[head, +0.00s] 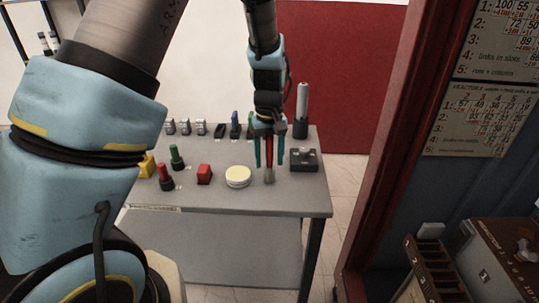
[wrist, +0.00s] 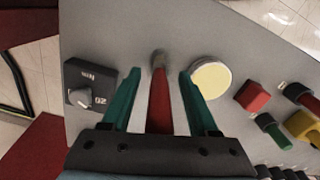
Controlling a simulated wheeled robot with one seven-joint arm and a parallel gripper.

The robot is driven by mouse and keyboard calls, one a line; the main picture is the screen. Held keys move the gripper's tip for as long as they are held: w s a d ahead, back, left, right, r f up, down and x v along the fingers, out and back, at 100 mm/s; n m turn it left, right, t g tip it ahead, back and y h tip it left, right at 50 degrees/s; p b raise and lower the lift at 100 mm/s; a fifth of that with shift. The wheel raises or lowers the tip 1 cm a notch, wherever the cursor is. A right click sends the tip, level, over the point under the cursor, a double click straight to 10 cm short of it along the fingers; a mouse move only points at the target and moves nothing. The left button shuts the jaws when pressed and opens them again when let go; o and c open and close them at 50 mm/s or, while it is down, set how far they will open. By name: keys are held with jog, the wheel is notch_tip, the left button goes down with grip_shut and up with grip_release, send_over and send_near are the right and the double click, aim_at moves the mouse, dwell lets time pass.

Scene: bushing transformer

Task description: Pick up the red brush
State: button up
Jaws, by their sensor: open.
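The red brush (head: 269,160) stands on the grey table, with a red handle and a greyish tip at its lower end. In the wrist view the red brush (wrist: 160,95) lies between the two green fingers of my gripper (wrist: 158,84). The fingers are open, with a gap on each side of the handle. In the head view my gripper (head: 269,158) points down over the table, one finger on either side of the brush. The brush's upper end is hidden by the gripper body.
On the grey table (head: 290,205), a round cream-topped item (head: 238,177) is left of the brush and a dark box with a knob (head: 304,160) is right. A red block (head: 204,174) and red and green knobs stand further left. A tall grey cylinder (head: 301,110) stands behind.

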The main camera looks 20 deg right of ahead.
grip_shut()
dwell(0.4)
